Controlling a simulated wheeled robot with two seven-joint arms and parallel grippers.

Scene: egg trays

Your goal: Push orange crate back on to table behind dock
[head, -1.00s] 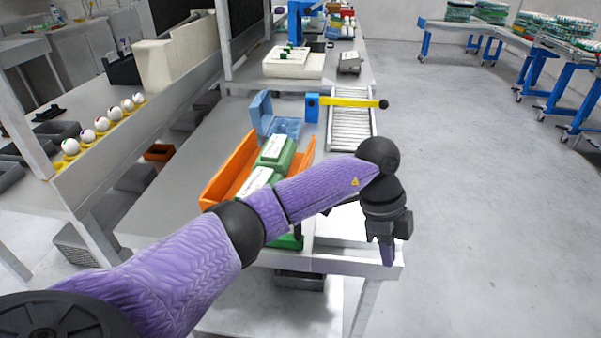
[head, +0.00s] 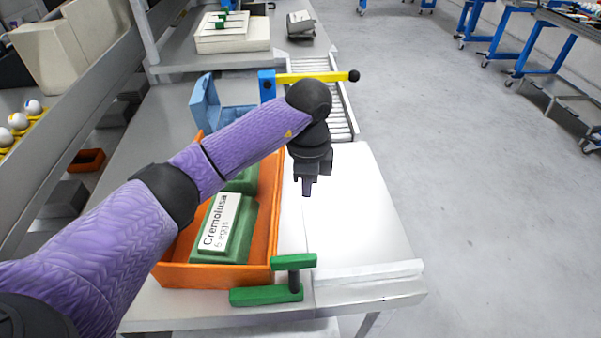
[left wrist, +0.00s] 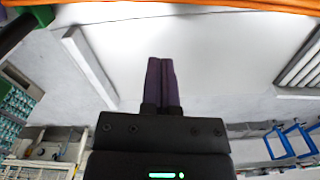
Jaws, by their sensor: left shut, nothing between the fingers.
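The orange crate (head: 268,225) stands on the table at the left of the white plate. It holds green egg cartons (head: 212,230), one with a white "Cremolusa" label. My left arm crosses over the crate and hides part of it. My left gripper (head: 307,190) is shut and empty, pointing down over the white plate just right of the crate's right wall. In the left wrist view the closed fingers (left wrist: 160,62) show against the white plate, and the crate's orange edge (left wrist: 200,5) runs along the top. I cannot tell whether the fingers touch anything. My right gripper is not in view.
A green bracket (head: 268,294) stands at the crate's near right corner. A blue box (head: 206,106) and a yellow bar (head: 318,77) with a blue post stand behind. A roller conveyor (head: 340,120) lies beyond the white plate (head: 355,210).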

